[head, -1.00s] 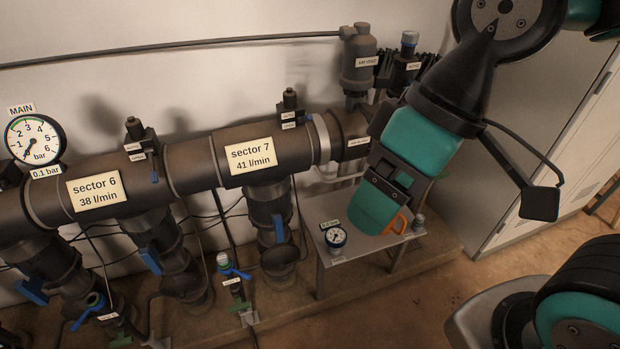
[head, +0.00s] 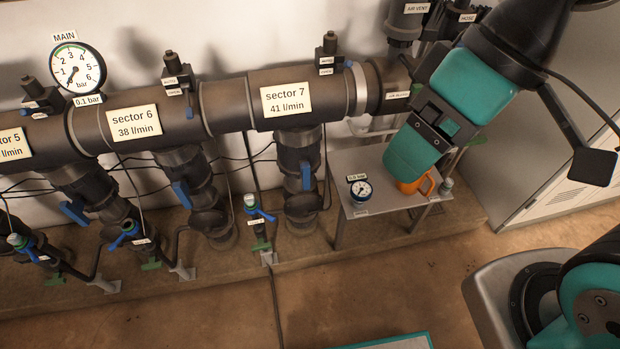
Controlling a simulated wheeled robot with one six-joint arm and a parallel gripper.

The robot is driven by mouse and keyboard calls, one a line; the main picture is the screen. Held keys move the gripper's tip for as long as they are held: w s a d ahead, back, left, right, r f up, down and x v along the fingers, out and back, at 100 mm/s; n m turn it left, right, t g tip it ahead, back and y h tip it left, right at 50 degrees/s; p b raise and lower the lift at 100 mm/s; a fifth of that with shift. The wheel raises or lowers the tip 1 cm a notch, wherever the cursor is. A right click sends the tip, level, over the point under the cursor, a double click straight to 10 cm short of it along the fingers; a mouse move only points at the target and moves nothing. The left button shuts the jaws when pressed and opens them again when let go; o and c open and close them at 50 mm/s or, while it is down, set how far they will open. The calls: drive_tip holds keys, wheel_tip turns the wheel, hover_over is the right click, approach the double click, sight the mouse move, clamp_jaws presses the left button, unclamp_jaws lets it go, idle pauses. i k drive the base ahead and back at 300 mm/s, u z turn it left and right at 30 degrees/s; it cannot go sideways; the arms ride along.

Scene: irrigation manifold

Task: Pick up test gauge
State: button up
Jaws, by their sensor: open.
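The test gauge (head: 361,191) is a small round gauge with a white face and dark blue rim. It stands on the left part of a small grey metal stand (head: 375,212), with a small label above it. My gripper (head: 408,168) comes down from the upper right, over the right part of the stand, to the right of the gauge and apart from it. It is open. Its teal finger faces the camera and hides the other finger and what lies between them.
An orange mug (head: 426,184) is on the stand, partly behind my gripper. A small grey fitting (head: 446,187) is at the stand's right edge. The thick sector pipe (head: 235,105) runs behind, with valves below. A grey cabinet (head: 540,150) stands right.

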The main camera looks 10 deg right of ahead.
sight(362, 191)
drive_tip(key=u, duration=1.95)
drive_tip(key=i, duration=0.45)
drive_tip(key=z, duration=1.9)
